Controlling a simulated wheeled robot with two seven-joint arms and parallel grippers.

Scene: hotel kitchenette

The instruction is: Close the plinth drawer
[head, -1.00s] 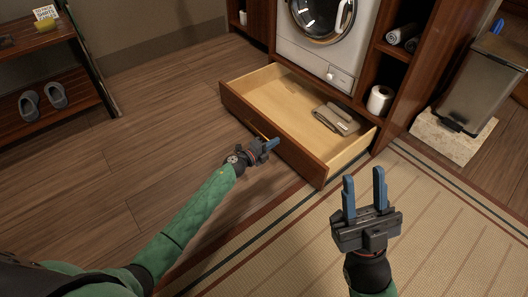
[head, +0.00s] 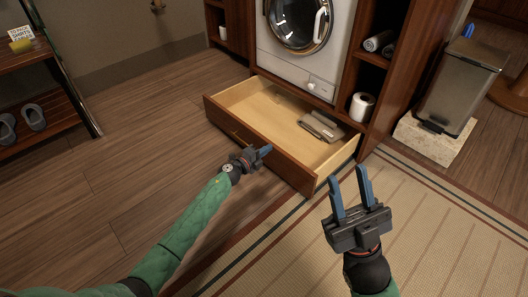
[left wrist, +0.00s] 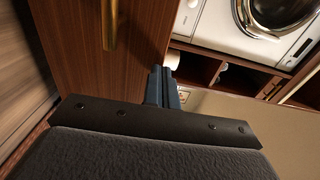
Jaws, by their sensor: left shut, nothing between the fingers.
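The plinth drawer (head: 268,150) is pulled out beneath the washing machine, with its wooden front toward me. Folded grey-beige cloths (head: 321,126) lie inside it at the right. My left gripper (head: 264,151) is shut and empty at the drawer front, near its middle. In the left wrist view the left fingers (left wrist: 162,84) are together beside the wooden drawer front (left wrist: 150,30), with a brass handle (left wrist: 109,22) on it; whether they touch it I cannot tell. My right gripper (head: 350,186) is open and empty above the mat, right of the drawer.
The washing machine (head: 296,62) stands above the drawer. A shelf with a paper roll (head: 362,106) and rolled towels is right of it. A steel bin (head: 458,88) stands further right. A shoe rack (head: 40,115) is at the left. The wooden floor left of the drawer is clear.

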